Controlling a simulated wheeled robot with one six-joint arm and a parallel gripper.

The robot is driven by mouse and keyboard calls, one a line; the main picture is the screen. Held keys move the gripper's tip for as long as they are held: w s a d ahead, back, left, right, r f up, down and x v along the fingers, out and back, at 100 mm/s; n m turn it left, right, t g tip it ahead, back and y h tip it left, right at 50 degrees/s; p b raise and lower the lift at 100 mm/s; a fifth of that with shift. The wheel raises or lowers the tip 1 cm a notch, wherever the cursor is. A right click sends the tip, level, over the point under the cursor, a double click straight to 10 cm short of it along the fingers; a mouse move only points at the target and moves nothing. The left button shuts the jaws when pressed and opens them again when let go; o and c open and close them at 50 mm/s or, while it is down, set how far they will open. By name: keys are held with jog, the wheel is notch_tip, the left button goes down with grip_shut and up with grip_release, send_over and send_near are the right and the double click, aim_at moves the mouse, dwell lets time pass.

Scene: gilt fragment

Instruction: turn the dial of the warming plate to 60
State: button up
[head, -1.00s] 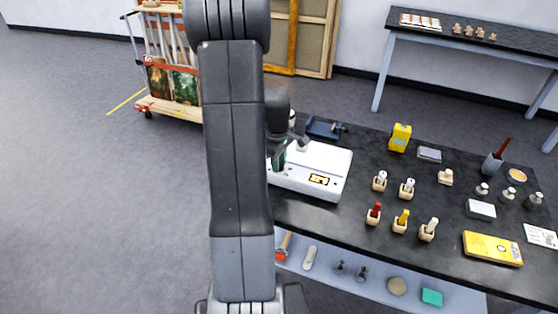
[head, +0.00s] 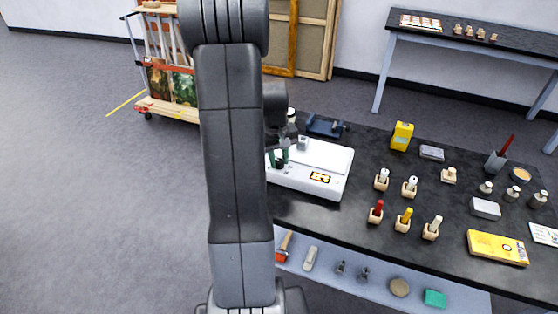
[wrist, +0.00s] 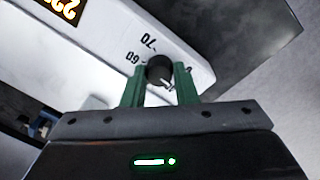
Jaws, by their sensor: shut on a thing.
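The warming plate (head: 325,155) is a white box with a flat top and a small lit display (head: 319,177), on the near left of the dark table. In the wrist view, its black dial (wrist: 158,69) sits between the two green fingers of my gripper (wrist: 158,76), which is shut on it. The numbers 60 and 70 show beside the dial. A white mark on the dial points toward the lower right of the wrist view, away from 60. The display is cut off in the wrist view (wrist: 66,8). In the head view, my gripper (head: 278,158) is at the plate's front left.
Several stamps in wooden holders (head: 402,222), a yellow box (head: 402,136) and a yellow case (head: 497,247) stand to the right of the plate. A lower shelf (head: 330,283) holds small tools.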

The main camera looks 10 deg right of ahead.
jog(key=m, duration=0.3)
jog(key=shift+m+b, duration=0.3)
jog(key=shift+b, duration=0.05)
jog(key=m, duration=0.4)
jog(key=shift+w+m+b, duration=0.1)
jog(key=shift+m+b, duration=0.2)
jog(key=shift+b, duration=0.05)
jog(key=m, duration=0.4)
jog(key=shift+m+g, duration=0.3)
jog(key=m, duration=0.3)
jog(key=shift+d+m+y, duration=0.1)
jog(key=shift+m+y, duration=0.2)
jog(key=m, duration=1.3)
jog(key=shift+d+m+y, duration=0.1)
jog(key=shift+m+y, duration=0.3)
